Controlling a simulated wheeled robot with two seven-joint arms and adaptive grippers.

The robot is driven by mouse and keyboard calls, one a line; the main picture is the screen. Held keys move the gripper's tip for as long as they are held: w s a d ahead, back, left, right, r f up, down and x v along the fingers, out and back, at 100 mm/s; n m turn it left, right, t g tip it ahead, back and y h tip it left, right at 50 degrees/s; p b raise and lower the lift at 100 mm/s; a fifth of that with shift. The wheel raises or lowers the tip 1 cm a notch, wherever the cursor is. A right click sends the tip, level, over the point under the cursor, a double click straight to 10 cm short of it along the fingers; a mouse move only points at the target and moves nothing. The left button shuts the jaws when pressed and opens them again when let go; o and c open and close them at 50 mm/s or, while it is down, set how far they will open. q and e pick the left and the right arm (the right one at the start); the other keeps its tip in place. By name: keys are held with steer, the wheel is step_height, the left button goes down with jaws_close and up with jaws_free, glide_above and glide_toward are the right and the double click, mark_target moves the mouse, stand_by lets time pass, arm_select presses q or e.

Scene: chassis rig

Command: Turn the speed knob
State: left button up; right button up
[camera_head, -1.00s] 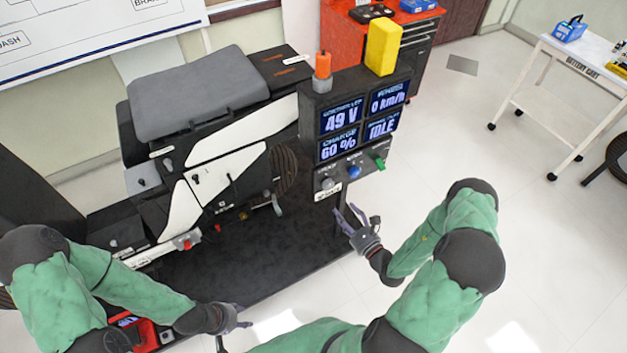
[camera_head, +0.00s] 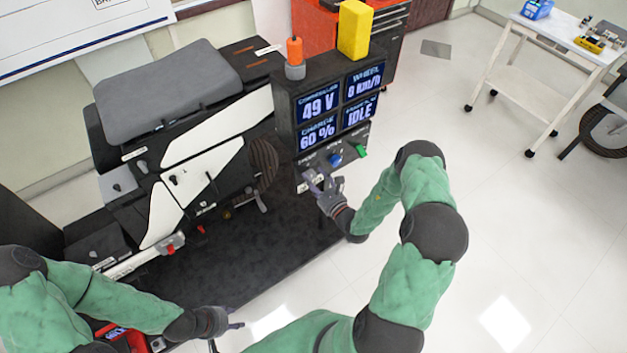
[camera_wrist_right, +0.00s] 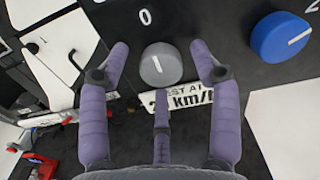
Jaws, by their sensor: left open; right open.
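The console (camera_head: 290,125) has a row of knobs under its screens: a grey knob (camera_wrist_right: 161,66), a blue knob (camera_head: 335,159) and a green knob (camera_head: 360,151). Their name labels are too small to read. The blue knob also shows in the right wrist view (camera_wrist_right: 280,38). My right gripper (camera_head: 314,180) is open at the grey knob. In the wrist view its purple fingers stand on both sides of the knob, with a third finger below; contact cannot be told. The grey knob's white line is tilted slightly off upright. My left gripper (camera_head: 236,325) is open and empty, far from the console.
A white label (camera_wrist_right: 180,100) ending in "km/h" sits below the grey knob, partly hidden by a finger. An orange beacon (camera_head: 295,55) and a yellow block (camera_head: 354,30) top the console. The vehicle rig (camera_head: 215,150) stands left.

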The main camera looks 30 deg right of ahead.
steer(key=shift+w, duration=0.1)
steer(key=c, duration=1.1)
